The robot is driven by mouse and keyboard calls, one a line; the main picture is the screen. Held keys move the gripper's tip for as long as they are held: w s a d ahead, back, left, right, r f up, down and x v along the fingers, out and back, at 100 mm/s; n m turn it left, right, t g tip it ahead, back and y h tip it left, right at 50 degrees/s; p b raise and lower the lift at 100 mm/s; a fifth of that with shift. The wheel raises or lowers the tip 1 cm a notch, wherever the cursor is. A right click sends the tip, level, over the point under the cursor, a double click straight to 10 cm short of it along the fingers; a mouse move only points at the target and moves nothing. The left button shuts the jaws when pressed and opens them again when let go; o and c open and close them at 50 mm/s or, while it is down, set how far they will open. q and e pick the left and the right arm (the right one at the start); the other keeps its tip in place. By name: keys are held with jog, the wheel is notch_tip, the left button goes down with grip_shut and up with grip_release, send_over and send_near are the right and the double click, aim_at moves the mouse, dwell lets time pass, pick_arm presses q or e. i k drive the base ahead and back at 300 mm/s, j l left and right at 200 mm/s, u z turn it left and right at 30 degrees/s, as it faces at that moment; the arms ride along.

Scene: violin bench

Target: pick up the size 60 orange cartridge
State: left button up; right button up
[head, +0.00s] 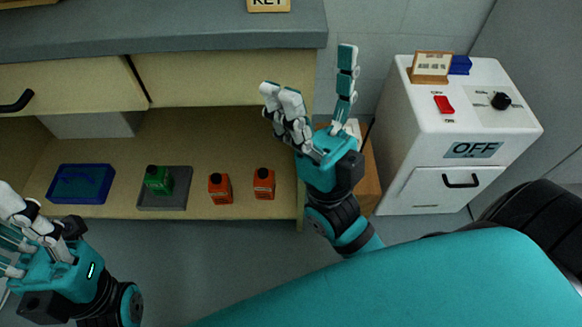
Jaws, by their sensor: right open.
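Two orange cartridges stand side by side on the open shelf under the counter: a left one (220,189) and a right one (264,184). Both have dark caps; any size numbers are too small to read. My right gripper (308,88) is open and empty, above and to the right of the right cartridge, near the cabinet's right edge. My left gripper (22,222) is at the lower left, in front of the shelf, far from the orange cartridges; its fingers are partly cut off by the picture edge.
A green cartridge (157,180) stands on a grey tray (176,201) left of the orange ones. A blue tray (80,184) lies further left. A white machine (410,120) marked OFF with a red switch (444,104) stands at the right. The counter (180,30) overhangs the shelf.

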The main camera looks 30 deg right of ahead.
aim_at(264, 181)
jog(key=i+l+z, duration=0.35)
jog(key=k+j, duration=0.1)
jog(key=j, duration=0.3)
jog(key=k+j, duration=0.1)
jog(key=j, duration=0.3)
jog(key=k+j, duration=0.1)
jog(key=j, duration=0.3)
jog(key=k+j, duration=0.1)
jog(key=j, duration=0.25)
jog(key=k+j, duration=0.1)
jog(key=j, duration=0.3)
